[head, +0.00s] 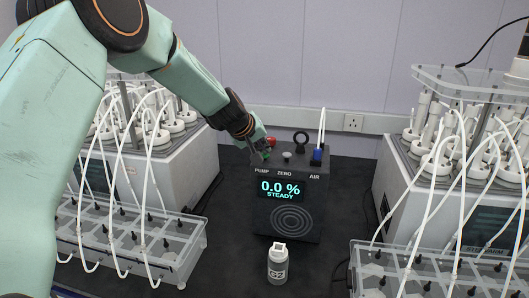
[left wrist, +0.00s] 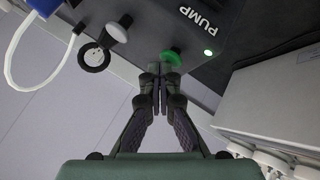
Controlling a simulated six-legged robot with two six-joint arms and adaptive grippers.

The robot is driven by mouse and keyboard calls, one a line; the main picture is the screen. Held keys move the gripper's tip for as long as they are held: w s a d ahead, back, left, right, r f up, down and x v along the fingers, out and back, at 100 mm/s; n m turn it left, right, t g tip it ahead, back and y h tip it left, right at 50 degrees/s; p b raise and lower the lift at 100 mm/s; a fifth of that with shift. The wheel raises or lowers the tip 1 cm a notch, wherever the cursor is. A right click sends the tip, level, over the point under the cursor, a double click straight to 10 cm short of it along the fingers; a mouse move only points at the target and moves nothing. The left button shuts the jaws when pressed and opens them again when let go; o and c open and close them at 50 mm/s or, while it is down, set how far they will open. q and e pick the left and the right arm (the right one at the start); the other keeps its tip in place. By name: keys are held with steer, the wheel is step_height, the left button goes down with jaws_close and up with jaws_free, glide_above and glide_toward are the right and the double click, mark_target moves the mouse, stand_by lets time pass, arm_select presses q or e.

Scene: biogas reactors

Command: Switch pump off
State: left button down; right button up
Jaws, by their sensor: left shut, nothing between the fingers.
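The dark analyser box (head: 313,212) stands in the middle of the bench in the head view. Its display (head: 281,189) reads 0.0 % STEADY. PUMP, ZERO and AIR labels run above the display. My left gripper (head: 262,147) is shut and empty at the PUMP end of the box top. In the left wrist view, its closed fingertips (left wrist: 163,72) are at the green pump button (left wrist: 171,57), partly overlapping it; contact cannot be told. A green lamp (left wrist: 208,53) glows beside the PUMP label. My right gripper is not in view.
A red knob (head: 271,141) and a grey zero button (head: 287,155) are close to the gripper. A blue air connector (head: 317,155) with a white tube is at right. An O2 bottle (head: 278,268) stands in front. Reactor units (head: 455,204) with tubing flank the box.

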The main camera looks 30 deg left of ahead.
arm_select(q)
steer(key=shift+r+p, duration=0.95)
step_height(320, 180, up, 6)
steer(key=p, duration=0.5)
steer(key=shift+p, duration=0.4)
stand_by(1.8)
